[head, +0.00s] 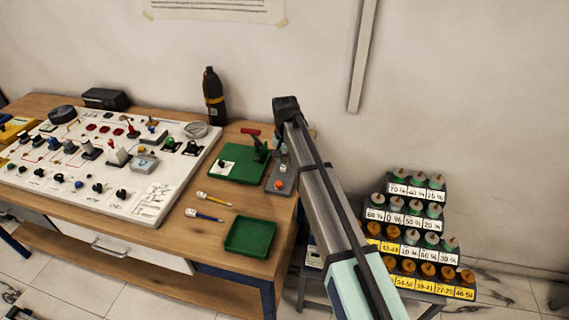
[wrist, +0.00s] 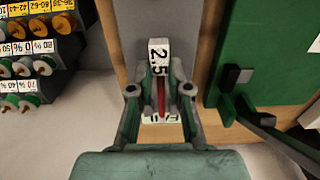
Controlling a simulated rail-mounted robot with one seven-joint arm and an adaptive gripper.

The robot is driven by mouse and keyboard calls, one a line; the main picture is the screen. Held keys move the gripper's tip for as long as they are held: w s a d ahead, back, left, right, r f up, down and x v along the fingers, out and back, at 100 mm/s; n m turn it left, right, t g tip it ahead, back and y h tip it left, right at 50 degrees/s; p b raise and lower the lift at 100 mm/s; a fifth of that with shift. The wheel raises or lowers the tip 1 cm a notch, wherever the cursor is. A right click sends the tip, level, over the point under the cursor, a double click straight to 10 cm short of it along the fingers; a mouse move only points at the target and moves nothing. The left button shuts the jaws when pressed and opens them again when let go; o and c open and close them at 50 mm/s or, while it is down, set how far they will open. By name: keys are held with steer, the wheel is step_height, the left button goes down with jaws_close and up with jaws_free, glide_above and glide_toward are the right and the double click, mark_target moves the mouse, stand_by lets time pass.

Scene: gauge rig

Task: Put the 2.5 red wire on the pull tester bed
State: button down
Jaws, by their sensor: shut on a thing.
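In the wrist view my gripper (wrist: 160,92) is shut on the red wire (wrist: 161,98), which carries a white tag marked 2.5 (wrist: 158,55). The wire lies between the two fingers, and they hide part of it. A grey plate, which looks like the pull tester bed (wrist: 195,30), lies behind the tag; I cannot tell whether the wire touches it. My fingers are not clear in the head view.
A green board with a black lever (head: 240,160) stands just left of the tester; it also shows in the wrist view (wrist: 255,60). A green tray (head: 250,236) and two tagged wires (head: 213,199) lie in front.

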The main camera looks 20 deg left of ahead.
mark_target(285, 163)
steer(key=shift+f, duration=0.95)
steer(key=shift+f, duration=0.15)
steer(key=c, duration=1.1)
jaws_free()
step_height(285, 163, up, 12)
steer(key=b, duration=0.2)
steer(key=shift+b, duration=0.3)
